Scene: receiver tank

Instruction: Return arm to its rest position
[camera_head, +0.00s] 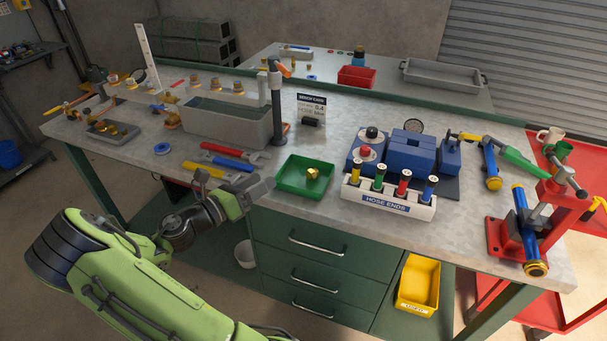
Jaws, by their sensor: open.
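My arm is green and reaches in from the lower left in the head view. My gripper (268,186) is at the front edge of the workbench, just left of a green tray (293,188). Its jaws are small and dark here, and I see nothing held in them. A brass fitting (313,173) lies in the green tray, apart from my gripper. The grey workbench top (330,145) spreads behind and to the right of my gripper.
Red and blue wrenches (228,151) lie behind my gripper. A grey tank (228,122) stands farther back. A white hose-ends rack (388,200) and a red vise (535,225) stand to the right. Drawers (315,262) and a yellow bin (418,284) are below. Open floor shows at left.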

